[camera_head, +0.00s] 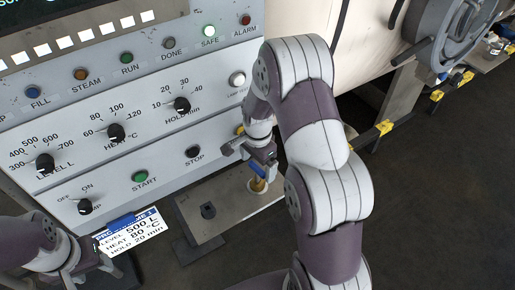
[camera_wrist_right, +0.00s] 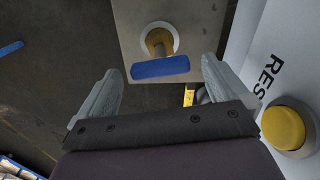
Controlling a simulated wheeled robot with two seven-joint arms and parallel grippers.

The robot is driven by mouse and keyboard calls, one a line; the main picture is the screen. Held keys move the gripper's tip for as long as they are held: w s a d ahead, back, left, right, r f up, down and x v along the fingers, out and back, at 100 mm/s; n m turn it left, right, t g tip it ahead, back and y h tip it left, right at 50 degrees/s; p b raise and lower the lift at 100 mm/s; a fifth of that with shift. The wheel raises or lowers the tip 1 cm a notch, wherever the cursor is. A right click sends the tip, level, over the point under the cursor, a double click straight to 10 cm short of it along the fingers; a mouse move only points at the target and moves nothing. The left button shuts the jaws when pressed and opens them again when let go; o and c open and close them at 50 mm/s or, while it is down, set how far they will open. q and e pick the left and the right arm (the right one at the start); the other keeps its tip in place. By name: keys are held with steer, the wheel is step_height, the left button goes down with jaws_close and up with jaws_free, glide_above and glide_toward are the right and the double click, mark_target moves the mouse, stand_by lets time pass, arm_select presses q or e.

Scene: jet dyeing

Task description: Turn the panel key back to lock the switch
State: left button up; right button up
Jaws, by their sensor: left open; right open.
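The OFF/ON switch (camera_head: 84,207) has a black knob at the panel's lower left. A brass piece (camera_head: 258,184) stands in a pale ring on a metal plate below the panel. In the right wrist view it carries a blue bar handle (camera_wrist_right: 160,68); I cannot tell whether this is the key. My right gripper (camera_head: 252,157) is open above the piece, with a finger to either side of the blue bar and apart from it. My left gripper (camera_head: 92,262) is open at the lower left, near the white recipe card (camera_head: 130,233).
The panel (camera_head: 160,100) holds knobs, lamps and START (camera_head: 140,177) and STOP (camera_head: 193,152) buttons. A yellow button (camera_wrist_right: 283,128) is close to the right gripper. The metal plate (camera_head: 225,203) has a dark slot. A large wheel (camera_head: 450,40) is at upper right. Open floor lies right.

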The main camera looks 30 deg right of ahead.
mark_target(258, 168)
step_height(258, 168, down, 3)
steer(key=shift+a+r, duration=0.1)
steer(key=shift+a, duration=0.05)
steer(key=shift+f, duration=0.55)
steer(key=c, duration=1.1)
steer(key=shift+r+n+p, duration=0.2)
steer(key=shift+n+p, duration=0.1)
steer(key=shift+n, duration=0.2)
steer(key=shift+s+n, duration=0.1)
steer(key=shift+n, duration=0.5)
steer(key=shift+f+n, duration=0.15)
steer(key=shift+n, duration=0.25)
steer(key=shift+p, duration=0.3)
